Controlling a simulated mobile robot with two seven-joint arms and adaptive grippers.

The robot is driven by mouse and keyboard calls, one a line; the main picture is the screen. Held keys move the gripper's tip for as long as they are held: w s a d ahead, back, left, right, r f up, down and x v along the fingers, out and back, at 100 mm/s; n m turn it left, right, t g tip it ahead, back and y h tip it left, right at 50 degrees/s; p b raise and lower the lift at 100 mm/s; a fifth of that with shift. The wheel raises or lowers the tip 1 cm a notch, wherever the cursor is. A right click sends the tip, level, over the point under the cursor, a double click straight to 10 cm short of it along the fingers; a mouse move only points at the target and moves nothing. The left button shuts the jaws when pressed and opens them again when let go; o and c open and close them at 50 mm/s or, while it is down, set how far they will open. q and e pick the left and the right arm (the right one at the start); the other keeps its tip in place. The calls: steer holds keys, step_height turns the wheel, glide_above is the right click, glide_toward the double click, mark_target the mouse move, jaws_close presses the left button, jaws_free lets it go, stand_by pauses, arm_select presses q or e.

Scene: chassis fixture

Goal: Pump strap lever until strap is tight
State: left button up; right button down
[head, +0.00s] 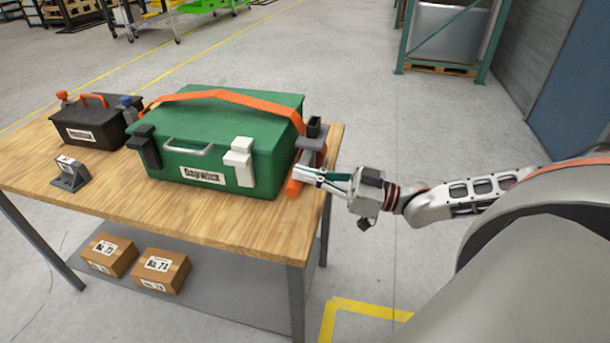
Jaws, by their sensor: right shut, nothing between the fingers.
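A green case (222,142) with a grey handle and one black and one white latch stands on the wooden table. An orange strap (215,94) runs over its lid, standing up in a bent line rather than lying flat. At the case's right end is a grey ratchet (312,143) with a black block on top. An orange-tipped lever (293,188) hangs below it. My right gripper (299,173) is shut and empty, with its fingertips beside the lever's lower part; I cannot tell whether they touch it. My left gripper is not in view.
A black toolbox (90,127) with an orange handle stands at the table's far left. A grey angled block (70,175) lies near the front left. Two cardboard boxes (160,271) sit on the lower shelf. The floor right of the table (400,130) is clear.

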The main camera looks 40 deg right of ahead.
stand_by(0.4)
step_height(320, 180, down, 5)
steer(key=n, duration=0.2)
steer(key=n+p, duration=0.1)
steer(key=n, duration=0.1)
steer(key=shift+s+r+n+g+y, duration=0.1)
steer(key=shift+r+n+g+y, duration=0.05)
steer(key=shift+n+g+y, duration=0.2)
steer(key=shift+d+f+n+g+y, duration=0.2)
steer(key=shift+f+n+g+y, duration=0.05)
steer(key=shift+f+n, duration=1.1)
